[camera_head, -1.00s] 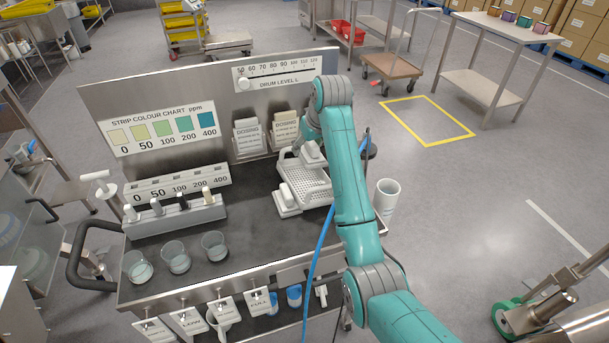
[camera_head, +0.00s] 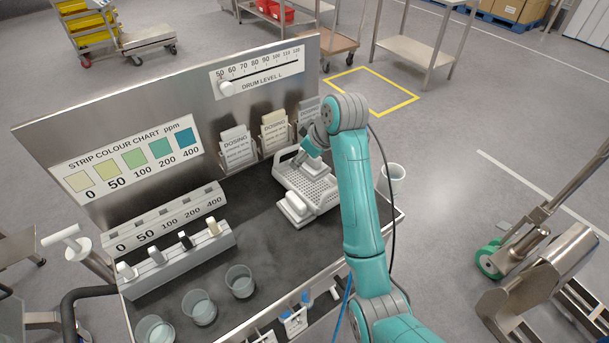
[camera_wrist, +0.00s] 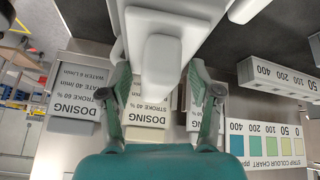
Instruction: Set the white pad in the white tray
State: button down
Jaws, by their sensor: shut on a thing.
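The white tray (camera_head: 322,191) is a shallow perforated tray on the dark bench top, beside my arm in the head view. My gripper (camera_head: 312,143) is over the tray's back part, partly hidden by my own wrist. In the wrist view my gripper (camera_wrist: 161,108) is shut on the white pad (camera_wrist: 165,65), a pale block with a rounded raised grip between the fingers. The pad's underside is hidden, so I cannot tell whether it touches the tray. Another white block (camera_head: 294,207) sits at the tray's front left edge.
Dosing card holders (camera_head: 236,150) stand behind the tray against the upright panel (camera_head: 120,115). A strip rack (camera_head: 180,252) and several clear beakers (camera_head: 240,281) are to the left. A white cup (camera_head: 392,178) stands right of my arm. Dark bench top is bare left of the tray.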

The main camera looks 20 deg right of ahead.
jog(key=shift+f, duration=3.4)
jog(key=shift+c, duration=1.2)
grip_release()
